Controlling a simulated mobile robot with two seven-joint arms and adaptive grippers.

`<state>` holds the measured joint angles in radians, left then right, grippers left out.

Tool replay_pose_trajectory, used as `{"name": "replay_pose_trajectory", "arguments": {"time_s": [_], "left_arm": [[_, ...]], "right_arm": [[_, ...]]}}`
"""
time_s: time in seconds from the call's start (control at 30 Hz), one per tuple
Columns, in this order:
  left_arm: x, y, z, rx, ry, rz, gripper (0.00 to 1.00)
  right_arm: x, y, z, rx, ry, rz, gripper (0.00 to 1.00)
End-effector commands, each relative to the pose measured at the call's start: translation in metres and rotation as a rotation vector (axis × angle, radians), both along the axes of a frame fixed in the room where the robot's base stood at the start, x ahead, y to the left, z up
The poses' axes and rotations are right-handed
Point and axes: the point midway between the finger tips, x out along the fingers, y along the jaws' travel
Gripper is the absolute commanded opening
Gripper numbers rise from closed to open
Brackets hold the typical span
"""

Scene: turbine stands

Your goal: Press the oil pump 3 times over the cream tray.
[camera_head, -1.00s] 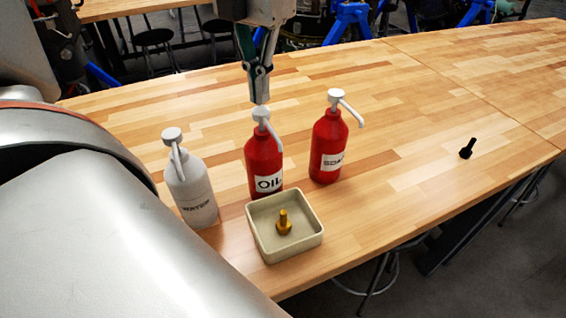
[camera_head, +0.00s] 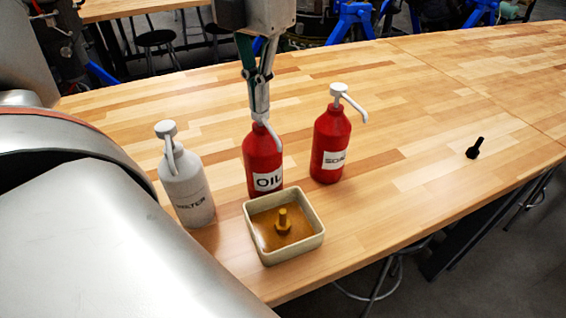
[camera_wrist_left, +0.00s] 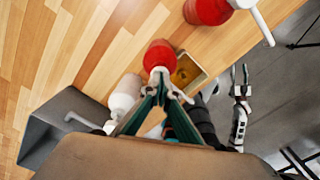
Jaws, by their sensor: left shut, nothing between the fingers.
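The red oil bottle (camera_head: 263,165) with a white pump stands upright behind the cream tray (camera_head: 318,238), its spout pointing over the tray. It also shows in the left wrist view (camera_wrist_left: 159,56). My left gripper (camera_head: 261,116) is shut and empty, its fingertips on top of the pump head, which is pushed down. The gripper hides most of the head. The tray (camera_wrist_left: 199,79) holds amber liquid around a gold bolt (camera_head: 282,221). My right gripper (camera_wrist_left: 240,76) appears at the right of the left wrist view, fingers apart, away from the bottles.
A white water bottle (camera_head: 186,185) stands left of the oil bottle, and a red soap bottle (camera_head: 331,145) stands right of it. A black bolt (camera_head: 474,151) lies far right on the wooden table (camera_head: 420,120). The table between soap bottle and bolt is clear.

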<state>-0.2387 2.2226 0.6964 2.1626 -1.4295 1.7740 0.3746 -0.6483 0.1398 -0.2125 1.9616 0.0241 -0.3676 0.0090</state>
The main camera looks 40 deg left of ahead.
Motion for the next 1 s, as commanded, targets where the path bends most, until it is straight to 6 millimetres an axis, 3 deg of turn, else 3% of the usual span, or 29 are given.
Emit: {"name": "replay_pose_trajectory", "arguments": {"time_s": [0.27, 0.67, 1.0], "left_arm": [[-0.001, 0.000, -0.001, 0.001, 0.005, 0.000, 0.00], [-0.001, 0.000, 0.018, 0.000, 0.003, 0.001, 0.00], [0.000, 0.000, 0.018, 0.000, 0.003, 0.000, 0.00]], "right_arm": [[0.000, 0.000, 0.000, 0.000, 0.001, 0.000, 0.40], [0.004, 0.000, 0.013, 0.000, -0.012, 0.000, 0.40], [0.005, 0.000, 0.014, 0.001, -0.013, 0.000, 0.40]]}}
